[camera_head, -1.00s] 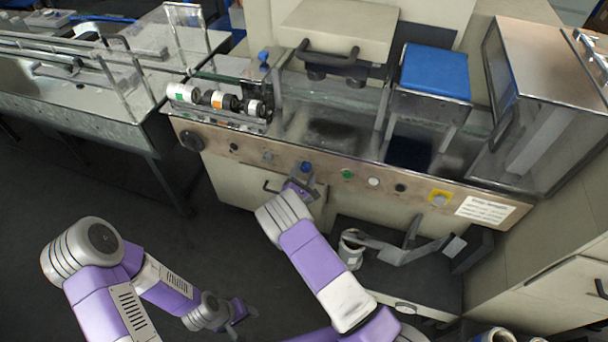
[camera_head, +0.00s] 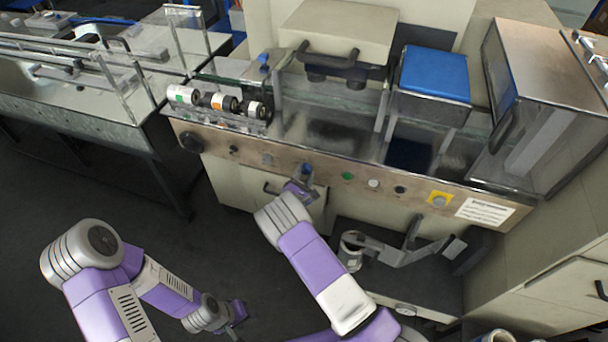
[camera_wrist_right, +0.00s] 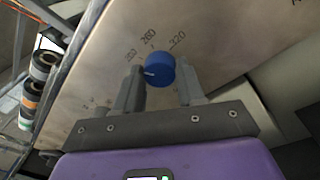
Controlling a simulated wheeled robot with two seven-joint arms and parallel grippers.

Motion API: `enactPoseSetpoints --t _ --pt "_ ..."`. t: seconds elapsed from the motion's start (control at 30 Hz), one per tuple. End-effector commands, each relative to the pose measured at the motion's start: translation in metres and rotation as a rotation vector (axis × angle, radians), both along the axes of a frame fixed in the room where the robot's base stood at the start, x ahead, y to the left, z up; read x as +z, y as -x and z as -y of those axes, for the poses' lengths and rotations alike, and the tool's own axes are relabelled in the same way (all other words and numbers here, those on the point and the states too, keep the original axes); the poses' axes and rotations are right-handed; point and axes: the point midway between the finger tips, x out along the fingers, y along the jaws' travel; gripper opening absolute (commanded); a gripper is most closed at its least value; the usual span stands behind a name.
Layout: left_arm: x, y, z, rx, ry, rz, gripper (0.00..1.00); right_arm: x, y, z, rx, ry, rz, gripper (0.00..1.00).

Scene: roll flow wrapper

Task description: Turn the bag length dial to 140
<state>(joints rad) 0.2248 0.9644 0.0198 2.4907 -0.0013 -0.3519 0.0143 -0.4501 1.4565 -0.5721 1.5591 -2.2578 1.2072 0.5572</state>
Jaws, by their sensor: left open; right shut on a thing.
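The bag length dial is a blue round knob (camera_wrist_right: 160,70) on the machine's metal front panel. In the wrist view, printed marks 200, 260 and 320 run around its upper side. A pale pointer line shows on its left part. My right gripper (camera_wrist_right: 160,78) is shut on the dial, with one finger on each side. The dial also shows in the head view (camera_head: 307,168), partly hidden by my right gripper (camera_head: 303,181). My left gripper (camera_head: 238,312) is open and empty, low over the floor, away from the machine.
A green button (camera_head: 347,176), a white button (camera_head: 373,183) and a yellow-backed button (camera_head: 439,199) sit right of the dial. A black knob (camera_head: 191,142) is at the panel's left end.

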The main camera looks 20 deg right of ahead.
Motion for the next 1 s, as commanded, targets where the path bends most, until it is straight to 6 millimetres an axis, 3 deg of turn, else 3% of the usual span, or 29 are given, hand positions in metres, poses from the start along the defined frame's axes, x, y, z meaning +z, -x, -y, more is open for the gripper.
enactPoseSetpoints --t 1.0 --pt "0.016 0.0 0.0 0.0 0.0 0.0 0.43 0.001 0.0 -0.001 0.002 0.623 -0.423 0.09"
